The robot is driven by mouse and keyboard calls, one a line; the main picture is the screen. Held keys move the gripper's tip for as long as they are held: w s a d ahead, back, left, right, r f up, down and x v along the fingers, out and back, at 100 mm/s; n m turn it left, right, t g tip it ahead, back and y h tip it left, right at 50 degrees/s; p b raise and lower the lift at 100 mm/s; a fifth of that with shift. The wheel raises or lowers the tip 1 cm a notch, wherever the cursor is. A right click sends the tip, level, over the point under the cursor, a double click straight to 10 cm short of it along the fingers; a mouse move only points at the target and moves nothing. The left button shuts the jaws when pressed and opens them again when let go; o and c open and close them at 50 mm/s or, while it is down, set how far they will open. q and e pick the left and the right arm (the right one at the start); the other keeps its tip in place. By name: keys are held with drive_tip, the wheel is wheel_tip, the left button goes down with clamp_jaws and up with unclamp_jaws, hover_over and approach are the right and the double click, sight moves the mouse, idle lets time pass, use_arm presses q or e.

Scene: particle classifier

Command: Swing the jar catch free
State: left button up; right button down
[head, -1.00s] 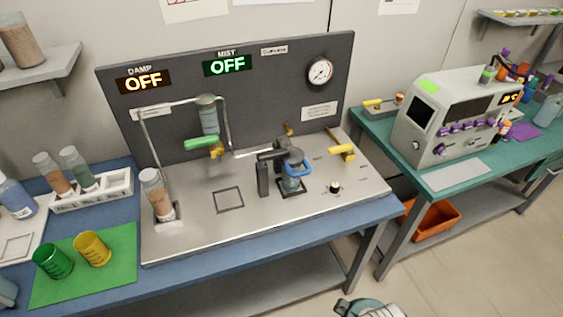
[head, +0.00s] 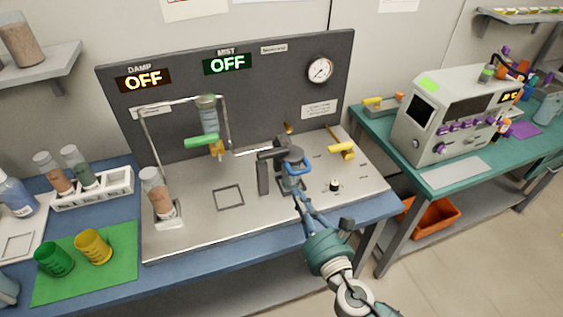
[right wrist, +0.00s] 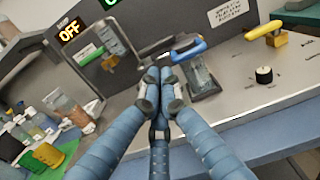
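The jar (head: 291,181) stands in a dark holder on the steel deck, under a dark clamp arm (head: 268,153). A blue looped catch (head: 297,162) lies across its top. In the right wrist view, the clear jar (right wrist: 202,78) and its blue catch (right wrist: 188,50) are just beyond and right of my fingertips. My right gripper (head: 298,194) reaches up from the front, its fingertips in front of the jar's base. In the wrist view its fingertips (right wrist: 159,86) are together with nothing seen between them. Contact with the jar cannot be told. My left gripper is not in view.
A yellow-handled valve (head: 341,150) and black knob (head: 334,186) are right of the jar. A green-handled valve (head: 201,141) hangs under a tube at left. A jar of brown grains (head: 158,195) stands front left. The deck's middle is clear.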

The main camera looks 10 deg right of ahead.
drive_tip(key=p, duration=0.2)
approach(278, 155)
drive_tip(key=x, duration=0.7)
idle(0.4)
